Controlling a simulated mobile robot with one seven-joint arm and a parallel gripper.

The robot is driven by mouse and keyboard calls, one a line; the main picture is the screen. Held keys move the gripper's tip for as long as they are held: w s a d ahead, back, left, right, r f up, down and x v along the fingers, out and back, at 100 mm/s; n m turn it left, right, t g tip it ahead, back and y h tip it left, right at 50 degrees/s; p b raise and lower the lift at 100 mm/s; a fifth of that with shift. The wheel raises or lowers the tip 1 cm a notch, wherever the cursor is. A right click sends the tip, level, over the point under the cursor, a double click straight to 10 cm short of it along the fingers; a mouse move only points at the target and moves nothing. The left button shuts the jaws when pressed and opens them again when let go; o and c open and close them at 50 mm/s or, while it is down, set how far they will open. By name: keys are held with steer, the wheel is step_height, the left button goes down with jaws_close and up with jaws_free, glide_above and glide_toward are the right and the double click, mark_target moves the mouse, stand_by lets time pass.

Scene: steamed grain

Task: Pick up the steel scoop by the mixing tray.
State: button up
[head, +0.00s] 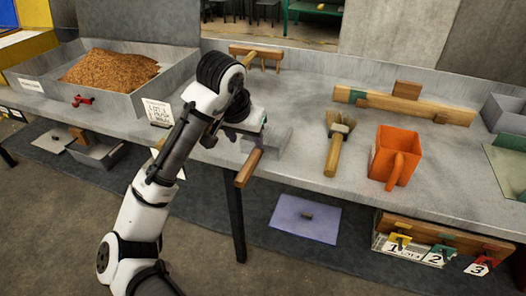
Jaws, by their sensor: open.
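The steel scoop (272,140) lies on the grey bench near its front edge, with its wooden handle (248,168) pointing towards me and reaching past the edge. My gripper (229,137) is just above and to the left of the scoop, pointing down. It is open. The arm and hand hide much of the fingers, so I cannot tell whether they touch the scoop. The mixing tray (119,102), a grey metal tray holding brown grain, stands to the left on the bench.
A wooden rake-like tool (257,51) lies behind my gripper. To the right are a brush (335,152), an orange jug (396,154) and a long wooden piece (415,106). A small white sign (157,112) and red clamp (82,100) are at the tray.

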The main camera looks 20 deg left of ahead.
mark_target(254, 156)
steer(key=x, duration=0.9)
steer(key=shift+d+f, duration=0.15)
steer(key=shift+d, duration=0.1)
steer(key=shift+c, duration=0.2)
jaws_close()
stand_by(0.9)
